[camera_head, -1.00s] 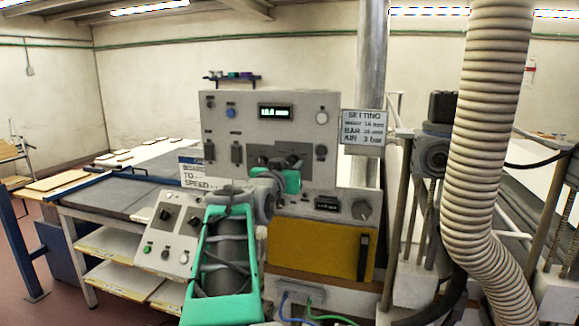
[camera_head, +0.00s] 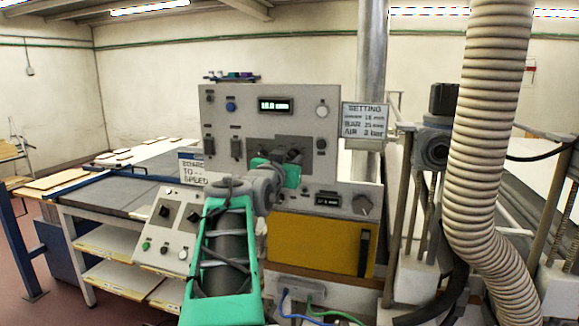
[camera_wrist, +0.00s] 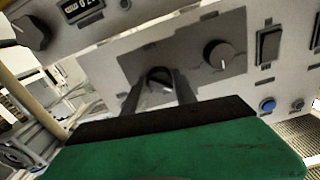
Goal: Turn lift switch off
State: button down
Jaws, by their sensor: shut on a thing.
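A dark grey plate (camera_head: 255,150) on the upright control panel (camera_head: 215,112) carries two rotary switches. In the wrist view my gripper (camera_wrist: 158,88) has its two fingers on either side of one black switch knob (camera_wrist: 158,75) and is shut on it. I cannot read a label naming it the lift switch. The knob's light pointer mark is partly visible between the fingers. A second round knob (camera_wrist: 217,54) on the same plate stands free beside it. In the head view my gripper (camera_head: 290,157) reaches the plate, and the wrist partly hides it.
A lit display (camera_head: 275,105) is above the plate. Rocker switches (camera_wrist: 268,44) and a blue button (camera_wrist: 267,104) are nearby. A yellow panel (camera_head: 315,242) is below. A ribbed hose (camera_head: 475,150) hangs at the right; a small switch box (camera_head: 168,228) stands at the left.

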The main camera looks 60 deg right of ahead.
jog(key=shift+m+b, duration=4.8)
jog(key=shift+b, duration=0.95)
jog(key=c, duration=1)
grip_release()
jog(key=s+a+b, duration=0.1)
jog(key=a, duration=0.6)
jog(key=shift+a+b, duration=0.35)
